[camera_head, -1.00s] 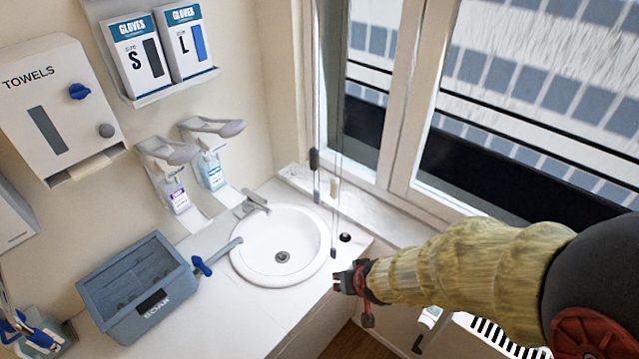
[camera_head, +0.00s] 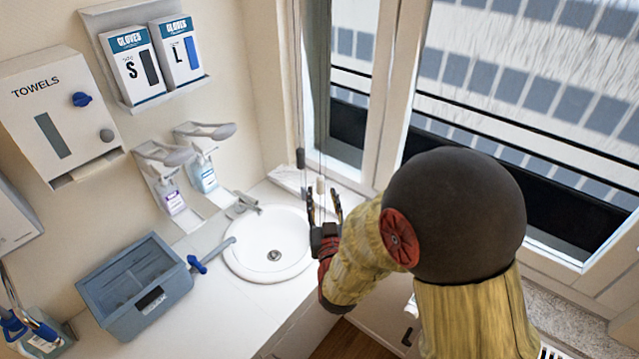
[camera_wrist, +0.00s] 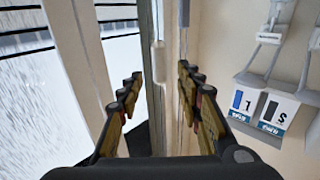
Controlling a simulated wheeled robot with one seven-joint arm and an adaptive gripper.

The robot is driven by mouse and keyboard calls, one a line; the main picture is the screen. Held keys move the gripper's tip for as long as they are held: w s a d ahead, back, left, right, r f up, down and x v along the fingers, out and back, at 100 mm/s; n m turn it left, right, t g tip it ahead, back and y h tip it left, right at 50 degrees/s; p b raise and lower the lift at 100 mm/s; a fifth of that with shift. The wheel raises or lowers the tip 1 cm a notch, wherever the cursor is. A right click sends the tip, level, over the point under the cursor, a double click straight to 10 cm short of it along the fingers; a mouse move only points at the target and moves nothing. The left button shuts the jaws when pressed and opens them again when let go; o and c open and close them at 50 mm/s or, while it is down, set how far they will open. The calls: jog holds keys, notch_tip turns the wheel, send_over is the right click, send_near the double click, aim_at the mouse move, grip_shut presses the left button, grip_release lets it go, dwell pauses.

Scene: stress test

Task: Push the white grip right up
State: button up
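The white grip (camera_head: 320,186) is a small pale cylinder hanging on a thin cord in front of the window. In the wrist view the white grip (camera_wrist: 159,62) appears upright in the gap between my fingers, beyond their tips. My gripper (camera_head: 324,200) is open, with its fingers pointing up towards the grip from below. In the wrist view my gripper (camera_wrist: 158,82) shows two separated fingers with nothing clamped between them. Whether a finger touches the grip or cord, I cannot tell.
A dark grip (camera_head: 300,158) hangs on a neighbouring cord, left of the white one. The window frame (camera_head: 384,100) stands close behind. A sink (camera_head: 285,225), soap dispensers (camera_head: 168,195) and a blue-grey box (camera_head: 125,310) are to the left.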

aim_at(321, 186)
jog(key=w, duration=0.4)
jog(key=w+p, duration=0.1)
jog(key=w, duration=0.1)
jog(key=shift+w+a+f, duration=0.1)
jog(key=shift+a, duration=0.25)
jog(key=shift+c, duration=1)
jog(key=c, duration=0.7)
grip_shut()
